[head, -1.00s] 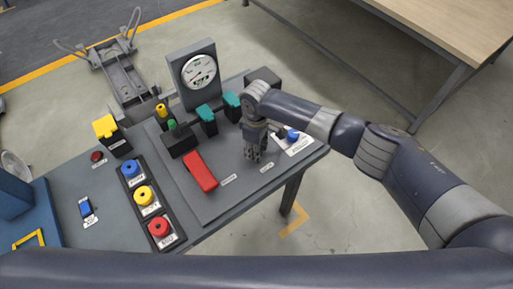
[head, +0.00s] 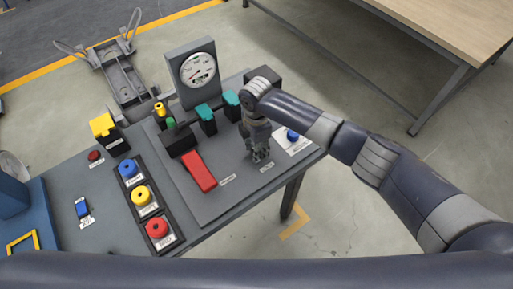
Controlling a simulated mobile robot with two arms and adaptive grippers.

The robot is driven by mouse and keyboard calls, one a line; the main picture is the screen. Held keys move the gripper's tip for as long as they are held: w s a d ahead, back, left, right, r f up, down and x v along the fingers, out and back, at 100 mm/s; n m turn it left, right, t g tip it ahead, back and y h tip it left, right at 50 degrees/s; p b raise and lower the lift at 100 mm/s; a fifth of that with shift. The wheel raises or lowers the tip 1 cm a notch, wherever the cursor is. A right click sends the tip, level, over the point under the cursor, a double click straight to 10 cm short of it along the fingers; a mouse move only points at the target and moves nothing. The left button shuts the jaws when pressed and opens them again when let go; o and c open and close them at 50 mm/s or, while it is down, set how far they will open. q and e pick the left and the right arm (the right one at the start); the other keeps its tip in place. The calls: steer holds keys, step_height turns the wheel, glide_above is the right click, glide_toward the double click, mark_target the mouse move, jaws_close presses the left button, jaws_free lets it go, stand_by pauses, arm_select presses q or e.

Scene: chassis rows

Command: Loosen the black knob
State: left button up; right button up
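My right gripper (head: 261,157) points down over the right part of the grey panel (head: 215,207), just above a small white label (head: 267,167). I cannot make out a black knob; the gripper and wrist cover the spot behind that label. Whether the fingers are spread or closed on something is too small to tell. My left gripper is not in view.
A red lever (head: 198,171) lies left of my gripper, and a blue knob (head: 292,135) sits close on its right. Teal-topped switches (head: 205,112) and a gauge (head: 197,69) stand behind. Blue, yellow and red buttons (head: 142,196) line the left.

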steer(key=n, duration=0.4)
steer(key=shift+f+n+b, duration=0.15)
steer(key=shift+n+b, duration=0.15)
steer(key=shift+b, duration=0.1)
steer(key=n+b, duration=0.1)
steer(key=n, duration=0.3)
steer(key=shift+d+n, duration=0.1)
steer(key=shift+n, duration=0.2)
steer(key=n+b, duration=0.1)
steer(key=n, duration=0.3)
steer(key=shift+s+n, duration=0.1)
steer(key=shift+n, duration=0.2)
steer(key=shift+s+n+b, duration=0.1)
steer(key=shift+n+b, duration=0.65)
steer(key=shift+n, duration=1.35)
steer(key=shift+f, duration=0.1)
steer(key=o, duration=0.8)
steer(key=shift+o, duration=1.3)
